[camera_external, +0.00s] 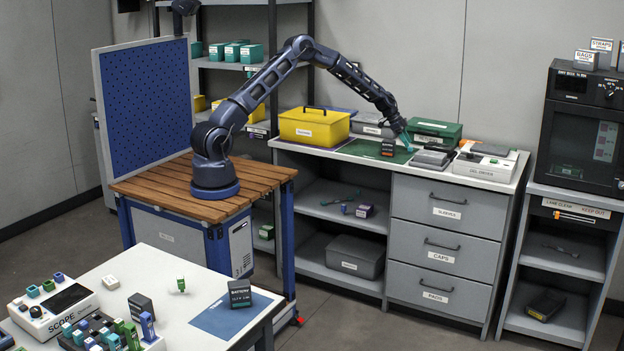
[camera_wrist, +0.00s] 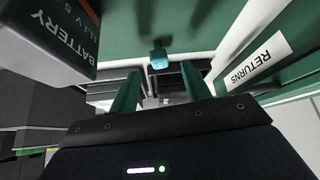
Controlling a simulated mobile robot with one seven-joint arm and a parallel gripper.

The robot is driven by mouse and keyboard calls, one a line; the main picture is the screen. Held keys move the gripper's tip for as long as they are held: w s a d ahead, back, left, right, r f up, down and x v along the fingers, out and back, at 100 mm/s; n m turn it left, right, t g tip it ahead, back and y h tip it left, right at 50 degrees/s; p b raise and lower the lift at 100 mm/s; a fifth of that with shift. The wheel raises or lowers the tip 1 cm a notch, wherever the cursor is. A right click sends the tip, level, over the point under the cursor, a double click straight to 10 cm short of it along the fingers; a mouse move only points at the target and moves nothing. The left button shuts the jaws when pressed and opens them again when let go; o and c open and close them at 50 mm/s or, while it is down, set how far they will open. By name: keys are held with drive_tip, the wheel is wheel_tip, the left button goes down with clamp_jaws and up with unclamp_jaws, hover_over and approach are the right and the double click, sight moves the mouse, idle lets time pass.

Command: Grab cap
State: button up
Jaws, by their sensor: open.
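A small teal block (camera_wrist: 159,58), which looks like the cap, lies on a green surface (camera_wrist: 200,18) in the wrist view. It is just beyond my fingertips, roughly centred between them. I cannot make it out apart from the gripper in the external view. My gripper (camera_wrist: 160,72) has two green fingers spread apart with nothing held between them.
A dark battery (camera_wrist: 50,35) stands close on the left in the wrist view; it also shows on the mat (camera_external: 388,148). A green box with a RETURNS label (camera_wrist: 268,58) is close on the right. A yellow box (camera_external: 313,127) and grey devices (camera_external: 434,157) flank the mat.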

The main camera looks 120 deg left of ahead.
sight(410, 151)
drive_tip(key=x, duration=0.4)
drive_tip(key=shift+f, duration=0.2)
drive_tip(key=shift+c, duration=0.5)
clamp_jaws()
